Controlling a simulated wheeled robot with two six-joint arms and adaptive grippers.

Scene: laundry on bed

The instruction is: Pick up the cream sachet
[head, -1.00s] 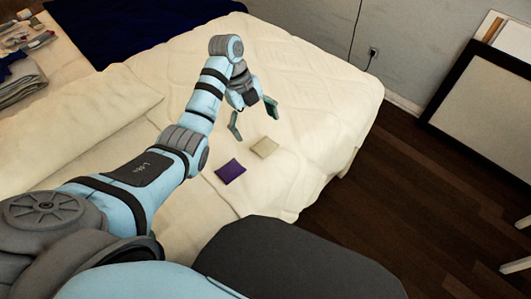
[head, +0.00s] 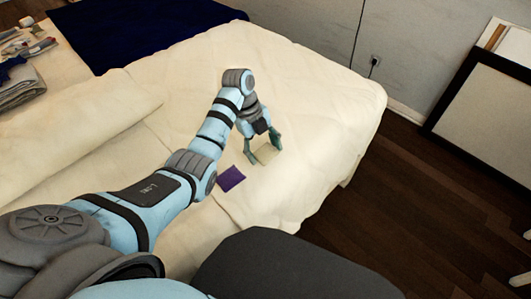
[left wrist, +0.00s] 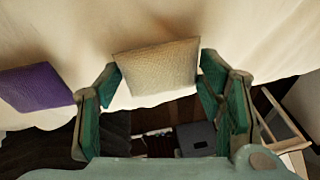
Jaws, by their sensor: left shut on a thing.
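The cream sachet (head: 266,154) is a small pale square pad on the cream bedding in the head view. In the left wrist view the sachet (left wrist: 158,67) lies between the two green finger pads of my left gripper (left wrist: 160,85). In the head view my left gripper (head: 264,149) reaches down with its fingers on either side of the sachet and is shut on it. The sachet is at the bed surface or just above it; I cannot tell which. My right gripper is not in view.
A purple sachet (head: 231,178) lies on the bed close to the left of the cream one. A dark blue cloth (head: 140,30) and folded grey laundry (head: 22,88) lie farther back. The bed's edge drops to a dark wood floor (head: 410,190) at the right.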

